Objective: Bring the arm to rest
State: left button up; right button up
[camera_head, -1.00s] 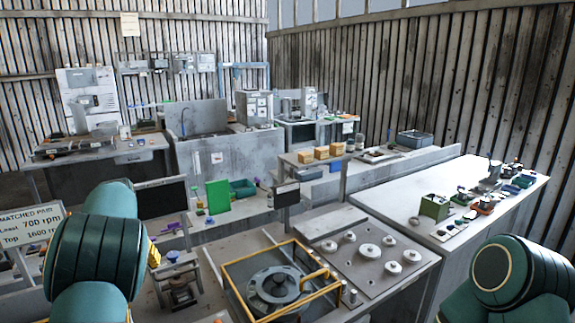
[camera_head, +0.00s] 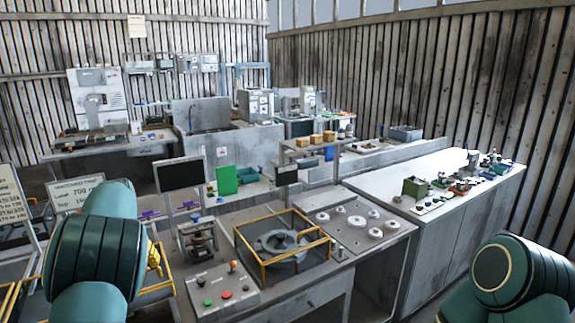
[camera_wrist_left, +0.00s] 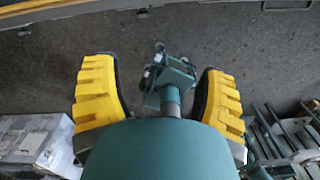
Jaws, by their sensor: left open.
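My left arm (camera_head: 98,250) stands upright at the left of the head view, folded near my body, with a bit of yellow showing beside it. In the left wrist view my left gripper (camera_wrist_left: 157,70) has its two yellow, ridged fingers well apart. Nothing is held between them; dark floor and a teal part, probably of my own body, show beyond the gap. My right arm (camera_head: 515,278) is at the lower right of the head view; its gripper is out of sight.
A yellow-framed unit with a round grey housing (camera_head: 280,245) stands on the bench ahead. A control box (camera_head: 222,290) with coloured buttons is in front of it. A plate with round discs (camera_head: 352,226) lies to its right. Signs (camera_head: 75,192) stand at left. Floor shows between bench and right counter.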

pick_arm(q)
jog(key=s+d+f+m+b, duration=0.15)
jog(key=f+m, duration=0.25)
jog(key=f, duration=0.6)
jog(key=s+d+f+m+b, duration=0.1)
jog(key=s+f+m+b, duration=0.1)
jog(key=f+m, duration=0.5)
jog(key=s+d+f+m+b, duration=0.2)
jog(key=s+d+f+m, duration=0.2)
jog(key=f, duration=0.4)
jog(key=s+d+f+m+b, duration=0.1)
jog(key=s+d+f+m, duration=0.3)
jog(key=f, duration=0.4)
jog(key=s+d+f+m+t+h+b, duration=0.1)
jog(key=s+d+f+m+h+b, duration=0.1)
jog(key=s+d+m, duration=0.5)
jog(key=s+d+f+m+t+h+b, duration=0.1)
jog(key=s+d+f+m+h+b, duration=0.1)
jog(key=s+d+f+m, duration=0.3)
jog(key=s+d+m+b, duration=0.1)
jog(key=s+d+m, duration=0.2)
jog(key=d+m, duration=0.2)
jog(key=shift+f+m, duration=0.2)
jog(key=shift+m, duration=0.6)
pick_arm(e)
notch_tip(320, 180, down, 12)
jog(key=s, duration=0.1)
jog(key=shift+a+f, duration=0.2)
jog(key=shift+a, duration=0.05)
